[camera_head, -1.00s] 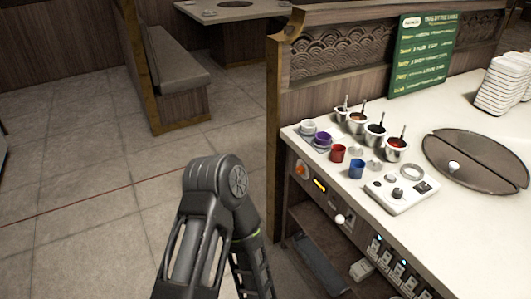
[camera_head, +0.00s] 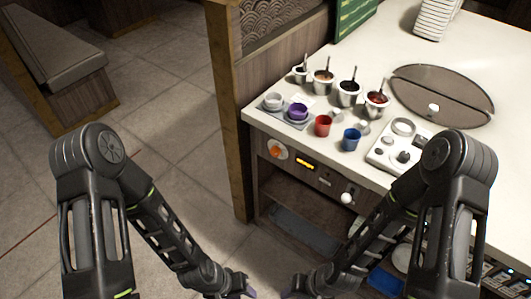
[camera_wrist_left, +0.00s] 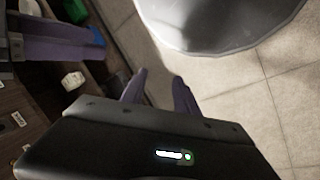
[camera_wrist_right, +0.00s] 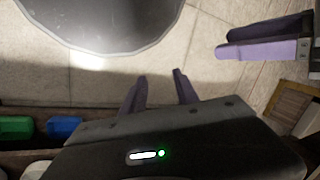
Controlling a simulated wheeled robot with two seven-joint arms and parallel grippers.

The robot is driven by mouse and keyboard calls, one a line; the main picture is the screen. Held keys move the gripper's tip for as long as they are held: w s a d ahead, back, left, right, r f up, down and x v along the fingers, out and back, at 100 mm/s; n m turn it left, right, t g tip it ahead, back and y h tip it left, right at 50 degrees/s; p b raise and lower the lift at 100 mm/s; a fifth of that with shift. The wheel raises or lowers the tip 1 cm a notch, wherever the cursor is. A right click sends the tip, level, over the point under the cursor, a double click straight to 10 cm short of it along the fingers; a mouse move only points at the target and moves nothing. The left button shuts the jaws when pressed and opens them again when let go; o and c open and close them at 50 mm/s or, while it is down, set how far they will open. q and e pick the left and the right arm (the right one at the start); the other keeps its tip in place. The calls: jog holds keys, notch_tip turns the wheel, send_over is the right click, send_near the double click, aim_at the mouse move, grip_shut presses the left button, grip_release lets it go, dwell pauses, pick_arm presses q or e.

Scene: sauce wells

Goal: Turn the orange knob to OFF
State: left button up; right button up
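The orange knob (camera_head: 276,152) sits on a pale round plate on the counter's front panel, left of a small lit yellow display (camera_head: 306,163). Its pointer setting is too small to read. My left gripper (camera_head: 252,291) is low at the bottom of the head view, below and well apart from the knob. In the left wrist view its two purple fingers (camera_wrist_left: 160,88) are spread with nothing between them. My right gripper (camera_head: 288,293) is close beside it, also low. In the right wrist view its purple fingers (camera_wrist_right: 160,88) are spread and empty.
A white ball-shaped handle (camera_head: 346,198) is right of the display. Cups, including a red cup (camera_head: 322,126) and a blue cup (camera_head: 351,139), stand on the countertop above. A wooden post (camera_head: 226,130) rises left of the knob. An open shelf (camera_head: 300,194) lies below.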

pick_arm(q)
jog(key=shift+o, duration=0.2)
jog(key=shift+o, duration=0.8)
jog(key=shift+w, duration=0.1)
jog(key=shift+o, duration=1)
jog(key=w+d+f+m+t+b, duration=0.1)
jog(key=w+f+m+t+b, duration=0.1)
jog(key=w+b, duration=0.6)
jog(key=w+f+t, duration=0.1)
jog(key=w+f, duration=0.1)
jog(key=w, duration=0.1)
jog(key=shift+w+m+t+h, duration=0.2)
jog(key=shift+m+t+h, duration=0.1)
jog(key=shift+h, duration=0.1)
jog(key=w+d+r+m+t+h+b, duration=0.1)
jog(key=w+r+m+t+b, duration=0.2)
jog(key=w+b, duration=0.6)
jog(key=w+d+r+m+t+h+b, duration=0.1)
jog(key=w+m+t+b, duration=0.4)
jog(key=w, duration=0.6)
jog(key=w+r+m+t+h+b, duration=0.2)
jog(key=w+r+b, duration=0.3)
jog(key=r, duration=0.5)
jog(key=shift+d+r+m+t+h+b, duration=0.2)
jog(key=shift+m+t+h+b, duration=0.25)
jog(key=shift+b, duration=0.75)
